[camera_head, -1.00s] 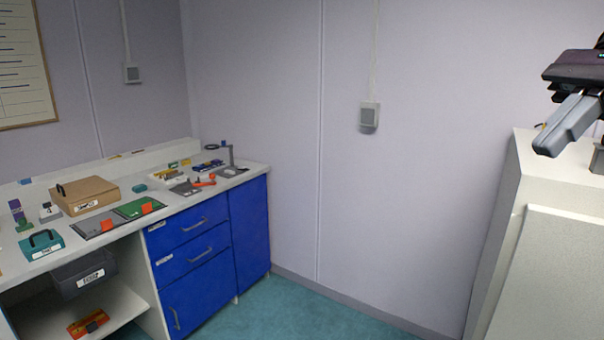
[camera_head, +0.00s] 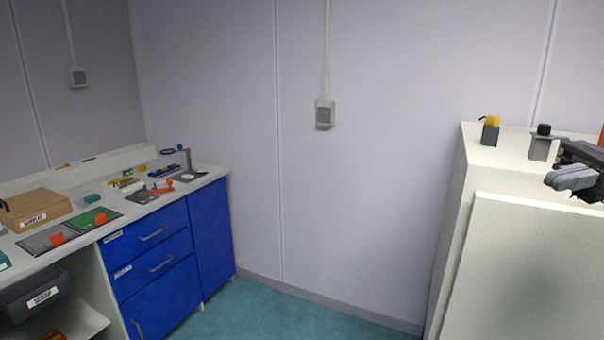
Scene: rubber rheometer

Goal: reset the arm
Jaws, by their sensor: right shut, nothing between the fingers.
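My right gripper (camera_head: 572,180) is at the right edge, above the top of a white cabinet-like machine (camera_head: 540,250). Its grey fingers are shut with nothing between them, and they point left. Part of my right arm is cut off by the picture's edge. My left gripper is not in view.
A small dark holder with a yellow top (camera_head: 491,130) and a grey block with a black knob (camera_head: 541,143) stand on the machine, near my gripper. A bench with blue drawers (camera_head: 160,270) carries a cardboard box (camera_head: 35,212) and a magnifier stand (camera_head: 186,165). The teal floor (camera_head: 290,315) between is clear.

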